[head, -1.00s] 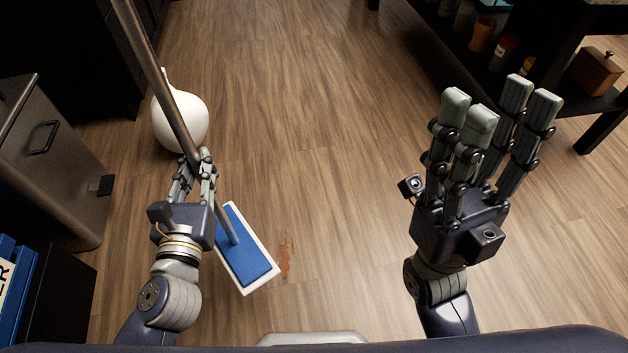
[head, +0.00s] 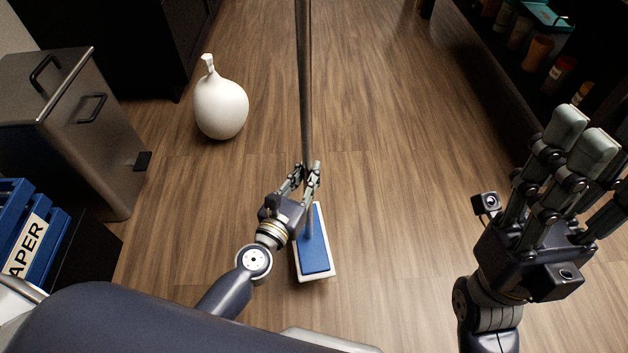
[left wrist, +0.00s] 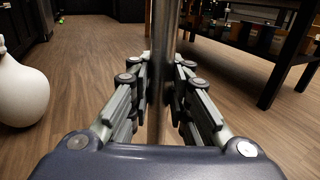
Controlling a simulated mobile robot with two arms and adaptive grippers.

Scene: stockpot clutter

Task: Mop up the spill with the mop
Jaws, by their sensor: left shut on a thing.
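The mop has a long metal handle (head: 304,85) standing nearly upright and a flat blue-and-white head (head: 318,258) lying on the floor. My left gripper (head: 304,178) is shut on the handle, low down, just above the head. In the left wrist view, the handle (left wrist: 164,35) runs up between the fingers (left wrist: 160,95). No part of the reddish-brown spill shows now; I cannot tell whether it lies hidden under the mop head. My right gripper (head: 575,165) is open and empty, raised above the floor at the right, partly cut off by the picture's edge.
A white vase (head: 220,108) stands on the floor left of the mop. A metal bin (head: 75,120) and blue-filled box (head: 30,235) are at the left. A dark shelf with jars (head: 540,52) is at the upper right. The middle floor is clear.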

